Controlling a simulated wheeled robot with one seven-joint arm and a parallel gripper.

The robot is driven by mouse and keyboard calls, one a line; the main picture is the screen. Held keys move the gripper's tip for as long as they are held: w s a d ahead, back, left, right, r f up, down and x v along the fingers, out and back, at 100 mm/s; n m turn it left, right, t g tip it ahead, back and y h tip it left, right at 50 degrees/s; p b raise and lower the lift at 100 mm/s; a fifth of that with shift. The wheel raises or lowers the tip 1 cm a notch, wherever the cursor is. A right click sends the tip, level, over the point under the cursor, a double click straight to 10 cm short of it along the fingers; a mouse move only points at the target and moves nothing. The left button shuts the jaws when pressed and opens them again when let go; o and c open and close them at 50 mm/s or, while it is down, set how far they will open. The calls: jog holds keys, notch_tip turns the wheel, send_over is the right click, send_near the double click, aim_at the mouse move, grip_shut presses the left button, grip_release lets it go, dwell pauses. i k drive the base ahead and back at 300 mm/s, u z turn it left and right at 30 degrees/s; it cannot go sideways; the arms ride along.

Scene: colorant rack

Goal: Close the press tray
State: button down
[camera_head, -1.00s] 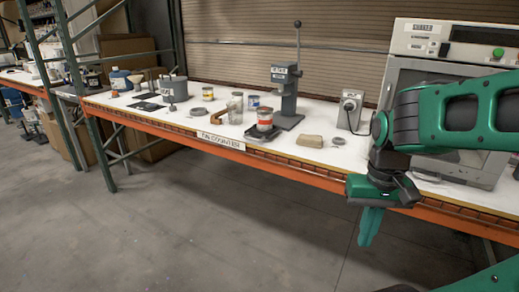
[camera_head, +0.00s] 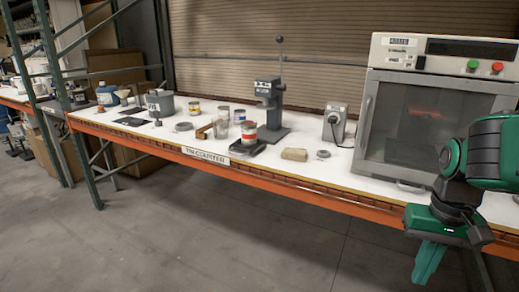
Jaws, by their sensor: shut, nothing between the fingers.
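The grey press (camera_head: 271,100) with its upright lever stands on the counter near the middle of the view. Its dark tray (camera_head: 247,150) sticks out at the front left of the press foot, toward the counter edge. A red and white can (camera_head: 249,133) stands on the tray. My gripper (camera_head: 428,268) points down at the lower right, in front of the counter edge. It is shut and empty, well to the right of the press and apart from it.
A shaker cabinet (camera_head: 416,115) with a glass door stands at the right. A tan block (camera_head: 294,154) and a grey socket box (camera_head: 335,123) lie between. Cans and a grey pot (camera_head: 160,104) stand left. The floor (camera_head: 200,235) before the counter is clear.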

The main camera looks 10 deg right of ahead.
aim_at(238, 145)
jog(key=z, duration=0.1)
jog(key=i, duration=1)
jog(key=u, duration=0.05)
